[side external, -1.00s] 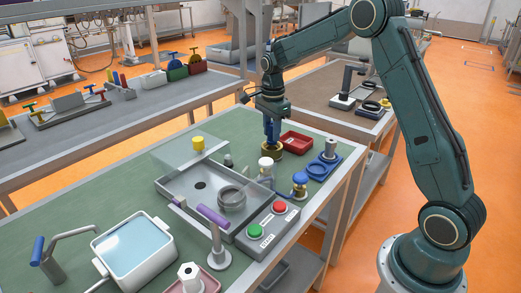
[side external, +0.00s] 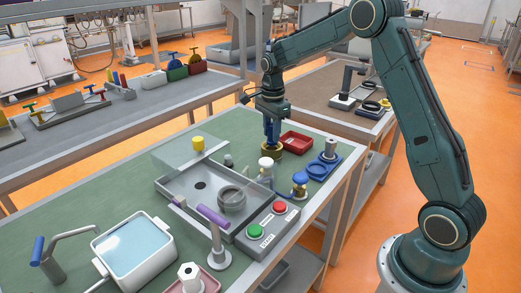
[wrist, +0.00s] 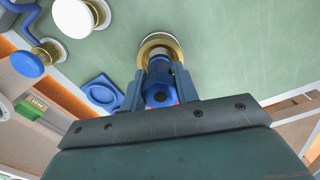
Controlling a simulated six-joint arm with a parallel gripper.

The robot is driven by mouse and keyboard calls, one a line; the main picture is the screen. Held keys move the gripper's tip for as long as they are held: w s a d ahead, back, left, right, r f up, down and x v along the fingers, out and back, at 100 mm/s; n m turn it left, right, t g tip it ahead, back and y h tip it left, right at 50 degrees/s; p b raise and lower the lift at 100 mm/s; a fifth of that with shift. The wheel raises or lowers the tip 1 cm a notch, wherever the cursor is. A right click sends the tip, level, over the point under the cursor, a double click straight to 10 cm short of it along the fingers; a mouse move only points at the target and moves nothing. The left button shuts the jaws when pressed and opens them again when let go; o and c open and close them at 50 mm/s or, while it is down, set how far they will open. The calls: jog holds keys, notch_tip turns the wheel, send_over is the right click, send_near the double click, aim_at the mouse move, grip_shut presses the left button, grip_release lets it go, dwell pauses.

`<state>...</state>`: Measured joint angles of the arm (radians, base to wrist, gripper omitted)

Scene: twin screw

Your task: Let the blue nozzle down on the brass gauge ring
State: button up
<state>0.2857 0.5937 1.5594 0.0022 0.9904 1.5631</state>
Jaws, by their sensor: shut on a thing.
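My gripper (wrist: 159,94) is shut on the blue nozzle (wrist: 159,72), with one finger on each side of it in the wrist view. In the side external view my gripper (side external: 272,118) points down over the green table. The brass gauge ring (side external: 271,150) stands directly below it; it also shows in the wrist view (wrist: 174,44) just beyond the nozzle's far end. The nozzle looks upright, with its lower end at the ring's opening. I cannot tell whether it touches the ring or is slightly above it; the fingers and nozzle hide part of this.
A red tray (side external: 297,141) lies right behind the ring. A blue fixture plate (side external: 318,169) with a metal post is to the right. A white-capped post (side external: 266,166) and a blue-knobbed post (side external: 300,184) stand close in front.

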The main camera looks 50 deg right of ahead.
jog(key=shift+f, duration=0.75)
dwell(0.4)
dwell(0.4)
jog(key=o, duration=1.7)
jog(key=shift+r, duration=3.5)
